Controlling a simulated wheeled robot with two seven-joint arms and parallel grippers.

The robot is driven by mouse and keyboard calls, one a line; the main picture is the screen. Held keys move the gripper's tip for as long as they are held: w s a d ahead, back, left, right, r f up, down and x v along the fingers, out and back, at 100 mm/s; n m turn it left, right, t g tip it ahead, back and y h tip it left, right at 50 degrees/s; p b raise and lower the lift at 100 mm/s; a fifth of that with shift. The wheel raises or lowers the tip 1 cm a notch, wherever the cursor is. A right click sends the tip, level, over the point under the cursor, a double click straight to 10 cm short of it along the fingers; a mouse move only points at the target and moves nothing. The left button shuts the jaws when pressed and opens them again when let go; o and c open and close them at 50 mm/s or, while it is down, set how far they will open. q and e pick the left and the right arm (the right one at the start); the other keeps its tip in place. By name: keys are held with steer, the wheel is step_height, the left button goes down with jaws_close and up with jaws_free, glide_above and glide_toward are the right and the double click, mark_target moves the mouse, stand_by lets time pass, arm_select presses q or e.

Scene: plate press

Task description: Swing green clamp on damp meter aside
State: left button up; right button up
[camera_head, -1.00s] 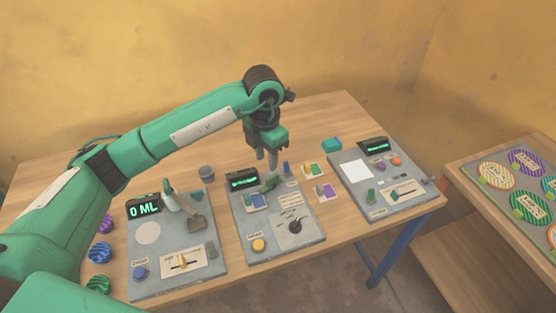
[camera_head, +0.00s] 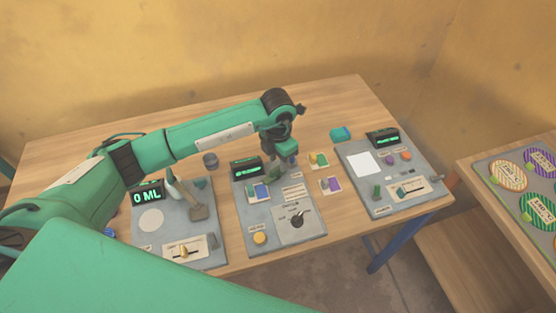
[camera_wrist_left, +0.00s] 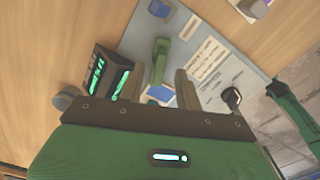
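The damp meter appears to be the middle grey panel (camera_head: 262,212), with a dark box and lit green display (camera_head: 246,168) at its back left. In the left wrist view, the green clamp (camera_wrist_left: 159,58) stands on the panel just ahead of my left gripper (camera_wrist_left: 158,82). The fingers are apart, one on each side of the clamp's line, with nothing between their tips that I can confirm as held. In the head view, my left gripper (camera_head: 284,172) is low over the panel's back edge and largely hides the clamp. My right gripper is not seen.
A left panel (camera_head: 152,243) reads 0 ML and carries a bottle and a spatula-like tool. A right panel (camera_head: 410,170) has a white square. Coloured blocks (camera_head: 320,160) lie between the panels. A side table (camera_head: 474,166) holds striped discs.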

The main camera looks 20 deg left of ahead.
mark_target(273, 175)
arm_select(q)
steer(key=shift+s+f, duration=0.1)
steer(key=shift+f, duration=1.2)
steer(key=shift+c, duration=0.6)
jaws_close()
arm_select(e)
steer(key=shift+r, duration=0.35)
